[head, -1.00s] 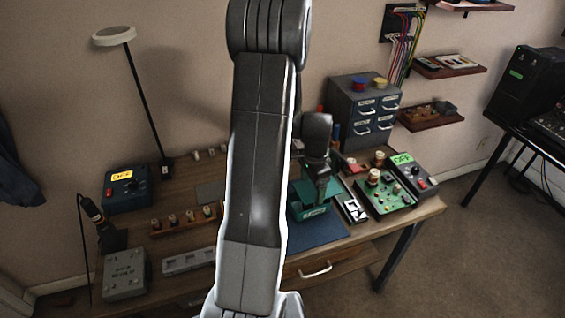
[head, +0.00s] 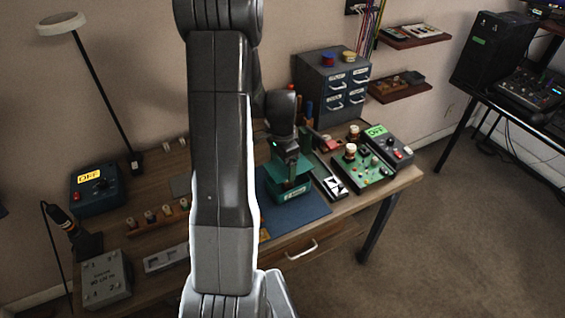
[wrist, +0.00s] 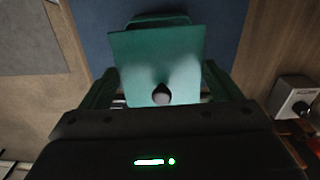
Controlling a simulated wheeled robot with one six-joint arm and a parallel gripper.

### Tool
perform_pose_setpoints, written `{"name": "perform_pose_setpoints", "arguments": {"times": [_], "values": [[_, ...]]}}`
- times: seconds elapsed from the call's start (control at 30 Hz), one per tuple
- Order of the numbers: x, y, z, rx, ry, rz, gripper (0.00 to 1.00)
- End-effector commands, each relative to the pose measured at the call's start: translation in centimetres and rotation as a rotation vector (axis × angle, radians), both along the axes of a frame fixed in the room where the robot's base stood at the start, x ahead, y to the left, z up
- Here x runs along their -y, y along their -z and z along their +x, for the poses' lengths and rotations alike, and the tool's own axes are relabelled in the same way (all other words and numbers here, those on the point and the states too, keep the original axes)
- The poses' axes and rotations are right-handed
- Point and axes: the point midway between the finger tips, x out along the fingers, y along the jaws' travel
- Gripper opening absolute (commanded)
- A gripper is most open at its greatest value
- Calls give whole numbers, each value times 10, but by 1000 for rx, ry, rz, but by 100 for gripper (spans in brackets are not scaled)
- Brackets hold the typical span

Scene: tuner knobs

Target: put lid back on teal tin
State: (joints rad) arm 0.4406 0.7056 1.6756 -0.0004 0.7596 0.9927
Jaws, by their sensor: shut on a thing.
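The teal tin (head: 293,194) stands on the blue mat on the workbench, with a small label on its front. The teal lid (wrist: 155,60) is a square plate with a dark round knob (wrist: 161,95). My gripper (head: 291,172) points down over the tin and is shut on the lid. In the wrist view the fingers flank the lid; the exact contact is hard to see. The lid lies above the tin, and part of the tin (wrist: 165,20) shows past its far edge. I cannot tell whether lid and tin touch.
The blue mat (head: 312,207) surrounds the tin. A black-and-white device (head: 333,187) and a green circuit board (head: 366,176) stand close on the right. A grey drawer cabinet (head: 335,85) is behind. A row of knobs (head: 165,213) lies to the left.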

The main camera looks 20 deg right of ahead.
Motion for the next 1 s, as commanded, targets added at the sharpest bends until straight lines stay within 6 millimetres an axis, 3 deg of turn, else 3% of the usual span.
{"name": "perform_pose_setpoints", "arguments": {"times": [0.5,1.0], "values": [[0,44,0,-1,0,0,62],[0,49,0,0,0,0,62]]}}
